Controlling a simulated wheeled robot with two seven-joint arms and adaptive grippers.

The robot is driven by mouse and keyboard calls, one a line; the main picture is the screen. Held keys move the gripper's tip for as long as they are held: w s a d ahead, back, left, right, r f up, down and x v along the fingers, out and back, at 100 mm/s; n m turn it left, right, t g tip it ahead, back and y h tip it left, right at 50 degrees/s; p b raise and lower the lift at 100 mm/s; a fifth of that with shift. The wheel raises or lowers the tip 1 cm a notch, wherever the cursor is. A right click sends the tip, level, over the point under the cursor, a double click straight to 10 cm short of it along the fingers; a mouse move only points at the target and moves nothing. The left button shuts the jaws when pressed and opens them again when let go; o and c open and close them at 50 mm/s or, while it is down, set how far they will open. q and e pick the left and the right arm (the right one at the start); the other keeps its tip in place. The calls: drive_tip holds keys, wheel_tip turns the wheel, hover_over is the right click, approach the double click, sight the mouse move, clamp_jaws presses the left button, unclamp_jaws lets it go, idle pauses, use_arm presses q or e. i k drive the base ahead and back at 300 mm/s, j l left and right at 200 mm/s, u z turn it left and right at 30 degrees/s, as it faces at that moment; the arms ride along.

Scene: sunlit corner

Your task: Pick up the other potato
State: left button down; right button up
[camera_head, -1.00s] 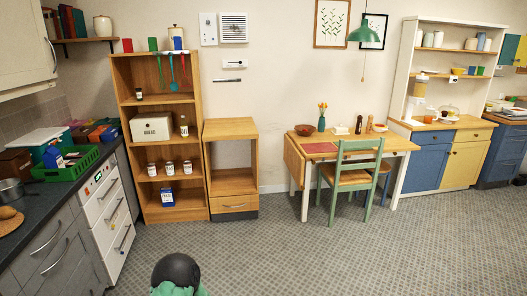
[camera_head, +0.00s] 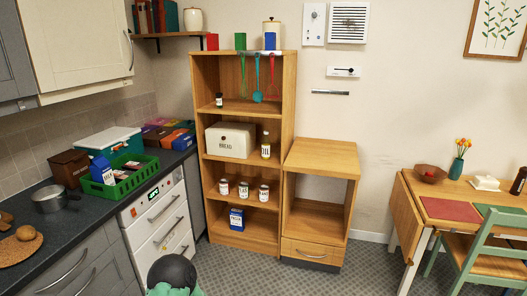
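Brown potatoes lie at the left edge of the dark worktop. One potato (camera_head: 25,232) rests on a round woven mat (camera_head: 22,252), and another brown one (camera_head: 5,217) is partly cut off by the frame's left edge. Neither of my grippers shows in the head view, so I cannot see whether either holds anything. Only a dark rounded part with a green piece, likely my own body, shows at the bottom.
A saucepan (camera_head: 52,199) stands behind the mat on the worktop (camera_head: 85,222). A green crate (camera_head: 135,178) with packages stands farther back. A wooden shelf unit (camera_head: 243,165) is in the middle. Grey floor (camera_head: 365,275) lies open before it.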

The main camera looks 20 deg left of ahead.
sight(26, 233)
drive_tip(key=i+u, duration=0.4)
drive_tip(key=i, duration=0.15)
drive_tip(key=i+u, duration=0.45)
drive_tip(key=i+l+u, duration=0.4)
drive_tip(key=i, duration=0.2)
drive_tip(key=i+j+u, duration=0.15)
drive_tip(key=i+u, duration=0.7)
drive_tip(key=i+l+u, duration=0.15)
drive_tip(key=i+u, duration=0.3)
